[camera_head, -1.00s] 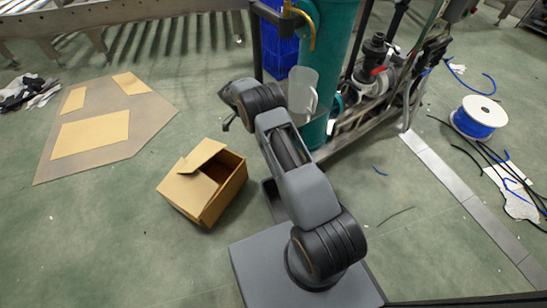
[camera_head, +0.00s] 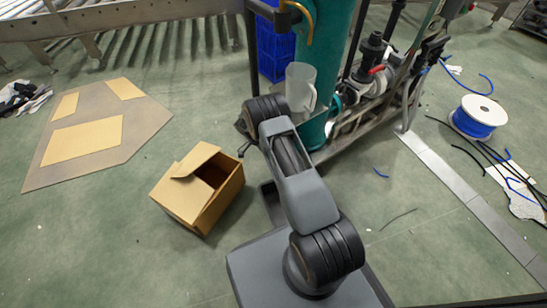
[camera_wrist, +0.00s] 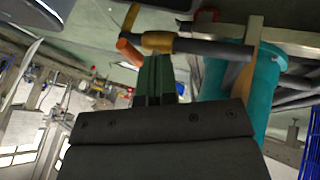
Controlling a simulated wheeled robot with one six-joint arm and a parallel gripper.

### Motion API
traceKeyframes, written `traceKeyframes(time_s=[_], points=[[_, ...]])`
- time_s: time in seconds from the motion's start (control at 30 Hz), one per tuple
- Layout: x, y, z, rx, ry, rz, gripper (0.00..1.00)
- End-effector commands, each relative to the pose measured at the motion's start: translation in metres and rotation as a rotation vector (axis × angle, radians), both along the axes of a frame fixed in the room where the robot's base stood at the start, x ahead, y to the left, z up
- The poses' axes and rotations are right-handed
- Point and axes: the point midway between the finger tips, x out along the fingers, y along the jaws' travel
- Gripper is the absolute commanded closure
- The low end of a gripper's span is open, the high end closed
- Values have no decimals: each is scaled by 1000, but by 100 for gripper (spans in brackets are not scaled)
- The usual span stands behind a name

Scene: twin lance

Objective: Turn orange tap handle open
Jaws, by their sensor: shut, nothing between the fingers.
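In the wrist view, the orange tap handle (camera_wrist: 130,51) is a short stub on the left end of a brass-yellow tap body (camera_wrist: 158,42). A dark pipe runs from the tap to the right, towards a teal column (camera_wrist: 264,95). My gripper (camera_wrist: 157,60) is shut and empty, its dark fingers pointing up at the tap. The handle is just left of the fingertips; I cannot tell whether they touch. In the head view, the yellow tap pipe (camera_head: 308,22) curves beside the teal column (camera_head: 328,50). The orange handle is not clear there, and my arm hides most of the gripper.
A translucent jug (camera_head: 299,84) stands below the tap, close to my arm. A blue crate (camera_head: 275,50) is behind. A pump with a red lever (camera_head: 377,69) is right of the column.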

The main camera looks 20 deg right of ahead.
Motion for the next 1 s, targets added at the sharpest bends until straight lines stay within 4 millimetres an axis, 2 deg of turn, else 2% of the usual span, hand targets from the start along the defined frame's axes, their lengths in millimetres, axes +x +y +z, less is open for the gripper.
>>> traceKeyframes(time_s=[0.3, 0.73, 1.0], points=[[-16, -3, -3, -1, 0, 0, 100], [-17, -2, -3, 0, 0, 5, 100], [-19, 9, -3, 0, 1, 98, 100]])
